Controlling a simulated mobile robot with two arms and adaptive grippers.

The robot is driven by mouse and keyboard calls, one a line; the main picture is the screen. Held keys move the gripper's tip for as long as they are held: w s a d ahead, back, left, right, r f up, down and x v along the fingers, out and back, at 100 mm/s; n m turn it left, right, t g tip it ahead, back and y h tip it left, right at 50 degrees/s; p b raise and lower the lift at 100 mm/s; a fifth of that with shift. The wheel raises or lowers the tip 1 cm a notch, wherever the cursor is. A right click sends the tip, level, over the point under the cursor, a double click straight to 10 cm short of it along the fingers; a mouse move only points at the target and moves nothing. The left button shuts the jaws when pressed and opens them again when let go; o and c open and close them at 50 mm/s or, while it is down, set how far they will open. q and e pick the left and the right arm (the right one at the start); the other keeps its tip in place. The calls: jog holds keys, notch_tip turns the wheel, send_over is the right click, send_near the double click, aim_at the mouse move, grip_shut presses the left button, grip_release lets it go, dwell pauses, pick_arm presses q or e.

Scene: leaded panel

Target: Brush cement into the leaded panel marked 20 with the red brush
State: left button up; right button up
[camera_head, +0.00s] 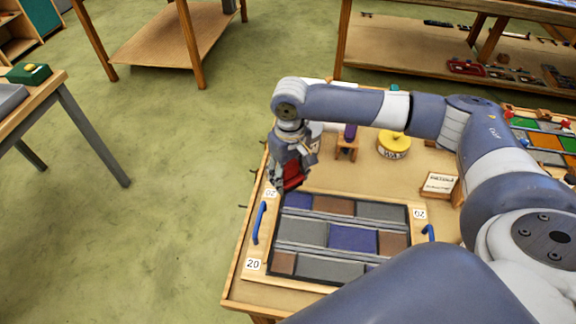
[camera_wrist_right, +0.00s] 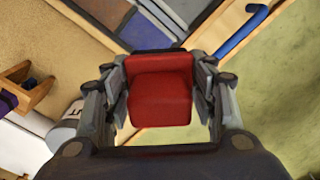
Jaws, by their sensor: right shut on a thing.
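The leaded panel marked 20 (camera_head: 326,235) lies flat on the table, with blue, brown and grey panes between dark lead lines. White labels reading 20 (camera_head: 253,264) sit on its wooden frame, and blue handles (camera_head: 259,222) stand at its sides. My right gripper (camera_head: 290,180) is shut on the red brush (camera_head: 293,174), at the panel's far left corner. In the right wrist view the red brush (camera_wrist_right: 160,90) sits between the fingers, with the panel's corner (camera_wrist_right: 150,25) beyond it. Whether the bristles touch the panel is hidden. My left gripper is not in view.
Behind the panel stand a small wooden stand with a purple item (camera_head: 349,135), a yellow-lidded tin (camera_head: 393,143) and a small labelled box (camera_head: 438,186). A tray of coloured pieces (camera_head: 548,135) lies at the right. Green floor is open at the left.

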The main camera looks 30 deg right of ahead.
jog(key=shift+w+d+f, duration=0.25)
jog(key=shift+d+f, duration=0.15)
jog(key=shift+d, duration=0.1)
jog(key=shift+d+f, duration=0.25)
jog(key=shift+f, duration=0.05)
jog(key=shift+d+f, duration=0.15)
jog(key=shift+f, duration=0.05)
notch_tip(320, 180, down, 4)
jog(key=b, duration=0.4)
jog(key=shift+w+b, duration=0.1)
jog(key=shift+b, duration=0.3)
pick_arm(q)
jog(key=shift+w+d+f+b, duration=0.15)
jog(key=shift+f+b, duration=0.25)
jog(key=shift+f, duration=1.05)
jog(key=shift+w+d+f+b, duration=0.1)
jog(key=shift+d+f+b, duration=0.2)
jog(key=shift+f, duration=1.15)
pick_arm(e)
jog(key=shift+f, duration=0.45)
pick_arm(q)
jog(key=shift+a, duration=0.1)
pick_arm(e)
jog(key=shift+f, duration=0.35)
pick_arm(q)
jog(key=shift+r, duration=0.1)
